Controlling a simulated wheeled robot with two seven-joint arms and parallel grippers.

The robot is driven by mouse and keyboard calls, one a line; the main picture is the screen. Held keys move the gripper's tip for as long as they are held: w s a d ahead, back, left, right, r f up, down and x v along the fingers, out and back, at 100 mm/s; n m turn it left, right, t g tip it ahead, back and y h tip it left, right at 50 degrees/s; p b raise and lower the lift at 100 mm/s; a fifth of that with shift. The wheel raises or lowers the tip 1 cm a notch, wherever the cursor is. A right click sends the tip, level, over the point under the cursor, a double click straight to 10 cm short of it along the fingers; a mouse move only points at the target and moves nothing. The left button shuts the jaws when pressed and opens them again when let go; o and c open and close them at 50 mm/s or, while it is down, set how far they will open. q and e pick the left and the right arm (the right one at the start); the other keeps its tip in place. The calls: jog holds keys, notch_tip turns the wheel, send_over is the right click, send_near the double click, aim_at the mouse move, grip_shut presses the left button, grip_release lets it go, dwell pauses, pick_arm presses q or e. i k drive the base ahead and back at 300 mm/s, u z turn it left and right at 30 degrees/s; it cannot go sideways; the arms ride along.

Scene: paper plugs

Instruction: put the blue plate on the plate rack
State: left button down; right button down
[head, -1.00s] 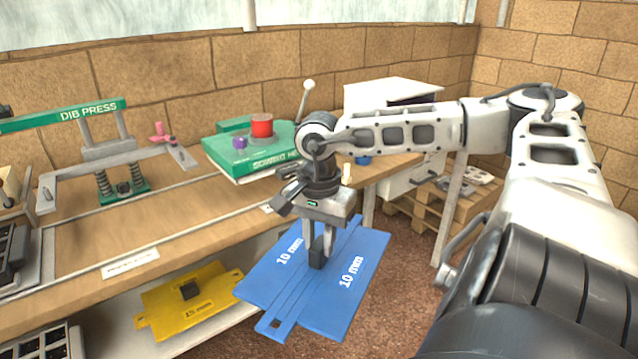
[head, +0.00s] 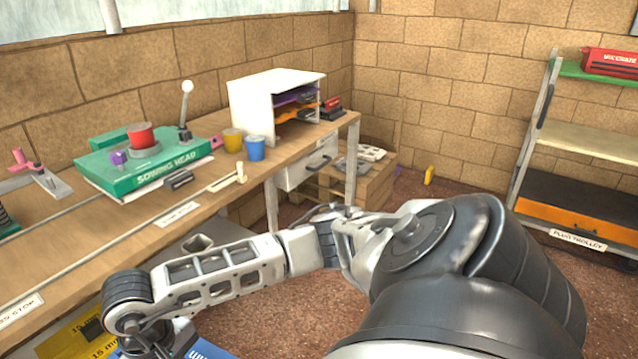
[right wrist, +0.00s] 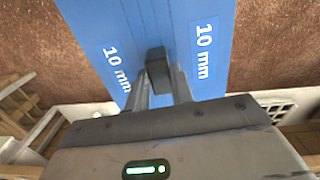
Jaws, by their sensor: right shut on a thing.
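The blue plate (right wrist: 208,25), marked "10 mm" on both halves, fills the upper part of the right wrist view. My right gripper (right wrist: 158,75) is shut on the dark block handle at its middle. In the head view only a corner of the blue plate (head: 206,350) shows at the bottom edge, below my right wrist; the fingers are out of frame there. A white open-fronted rack (head: 250,105) with purple and orange plates in its slots stands at the far end of the bench, apart from the gripper. My left gripper is not in view.
A green sowing head (head: 150,163), a yellow cup (head: 233,140) and a blue cup (head: 255,149) stand on the bench (head: 75,250) before the rack. A yellow plate (head: 65,340) lies low at left. A plug trolley (head: 575,190) stands right; brown floor lies between.

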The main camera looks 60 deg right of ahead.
aim_at(278, 78)
jog(key=z, duration=3.25)
jog(key=i, duration=3.15)
jog(key=u, duration=3.05)
